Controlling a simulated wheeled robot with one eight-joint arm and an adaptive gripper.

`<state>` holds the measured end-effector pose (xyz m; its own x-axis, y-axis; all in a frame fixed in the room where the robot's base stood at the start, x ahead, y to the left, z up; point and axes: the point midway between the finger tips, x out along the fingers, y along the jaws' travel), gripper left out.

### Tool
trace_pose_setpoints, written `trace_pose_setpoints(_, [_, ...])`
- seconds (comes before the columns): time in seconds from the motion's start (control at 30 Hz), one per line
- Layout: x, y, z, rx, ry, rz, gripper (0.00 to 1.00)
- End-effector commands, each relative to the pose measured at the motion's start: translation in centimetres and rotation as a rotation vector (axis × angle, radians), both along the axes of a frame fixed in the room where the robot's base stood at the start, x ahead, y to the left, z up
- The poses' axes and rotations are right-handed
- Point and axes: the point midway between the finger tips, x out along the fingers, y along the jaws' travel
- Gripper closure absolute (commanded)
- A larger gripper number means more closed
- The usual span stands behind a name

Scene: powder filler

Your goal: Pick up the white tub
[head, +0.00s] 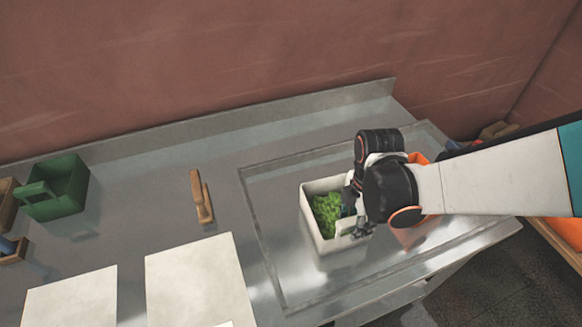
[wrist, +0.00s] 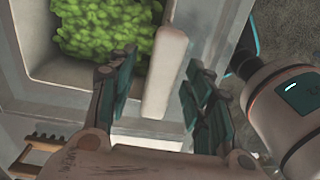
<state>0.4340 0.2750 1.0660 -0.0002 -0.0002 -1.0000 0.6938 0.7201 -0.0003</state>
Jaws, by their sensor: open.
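The white tub (head: 331,245) stands on the metal table, right of the middle in the head view, with green leafy-looking pieces (head: 326,212) inside. My gripper (head: 357,216) is at the tub's right side and hides part of it. In the wrist view the gripper (wrist: 160,97) is open, with one dark finger on each side of a pale rounded strip (wrist: 165,65) at the tub's edge. A gap shows between the strip and the right finger; contact with the left finger is unclear. The green pieces (wrist: 105,25) lie left of the strip.
An orange container (head: 418,158) is partly hidden behind my gripper. Two white boards (head: 198,283) lie at the front, and a green carrier (head: 65,190) stands far left. A raised ledge (head: 220,125) runs along the back.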

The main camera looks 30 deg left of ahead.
Motion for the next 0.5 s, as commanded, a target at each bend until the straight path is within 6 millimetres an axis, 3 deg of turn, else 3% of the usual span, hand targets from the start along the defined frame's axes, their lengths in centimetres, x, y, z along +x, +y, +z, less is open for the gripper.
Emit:
trace_pose_setpoints(0.17, [0.07,0.10,-0.02,0.000,0.000,0.001,0.53])
trace_pose_setpoints(0.4, [0.08,0.09,-0.01,0.000,0.000,0.001,1.00])
trace_pose_setpoints(0.5, [0.07,0.09,-0.02,0.000,0.000,0.001,1.00])
